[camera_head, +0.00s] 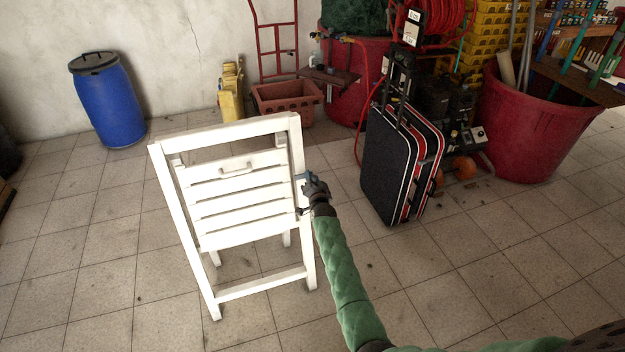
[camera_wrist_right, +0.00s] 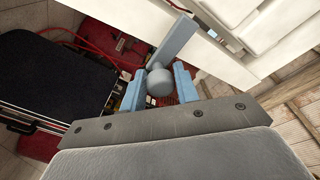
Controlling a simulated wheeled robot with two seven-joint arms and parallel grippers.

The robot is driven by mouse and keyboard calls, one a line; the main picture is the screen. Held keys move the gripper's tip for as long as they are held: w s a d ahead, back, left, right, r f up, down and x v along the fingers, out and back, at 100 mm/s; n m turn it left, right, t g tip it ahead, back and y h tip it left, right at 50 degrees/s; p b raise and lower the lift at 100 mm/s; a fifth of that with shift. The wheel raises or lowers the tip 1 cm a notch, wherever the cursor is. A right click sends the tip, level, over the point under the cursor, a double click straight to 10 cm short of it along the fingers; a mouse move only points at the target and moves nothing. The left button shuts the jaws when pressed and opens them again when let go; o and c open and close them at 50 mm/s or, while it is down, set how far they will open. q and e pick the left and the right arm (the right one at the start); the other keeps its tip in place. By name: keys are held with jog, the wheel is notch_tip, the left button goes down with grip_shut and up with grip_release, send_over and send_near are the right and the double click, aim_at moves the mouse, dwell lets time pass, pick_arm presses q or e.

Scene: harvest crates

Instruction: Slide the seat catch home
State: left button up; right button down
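A white slatted folding chair (camera_head: 302,232) stands upright on the tiled floor in the head view. Its seat panel (camera_head: 240,183) has slats and a small handle near the top. My right gripper (camera_head: 312,187) is at the chair's right side rail. In the right wrist view, the blue-grey seat catch (camera_wrist_right: 176,40) is a bar with a round knob beside the white frame. In the head view the catch is mostly hidden by the gripper. My left gripper is not in view.
A black suitcase (camera_head: 395,165) with red trim stands right of the chair. Behind are a red-brown crate (camera_head: 286,108), a yellow canister (camera_head: 231,98) and a large red tub (camera_head: 535,135). A blue barrel (camera_head: 108,105) stands back left. The floor in front is clear.

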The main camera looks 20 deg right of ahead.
aim_at(302, 176)
jog(key=shift+a, duration=0.6)
jog(key=shift+s+a, duration=0.1)
jog(key=shift+a, duration=1)
jog(key=c, duration=1.5)
grip_release()
jog(key=shift+f, duration=0.1)
jog(key=o, duration=0.4)
jog(key=shift+a, duration=0.15)
jog(key=shift+s, duration=0.1)
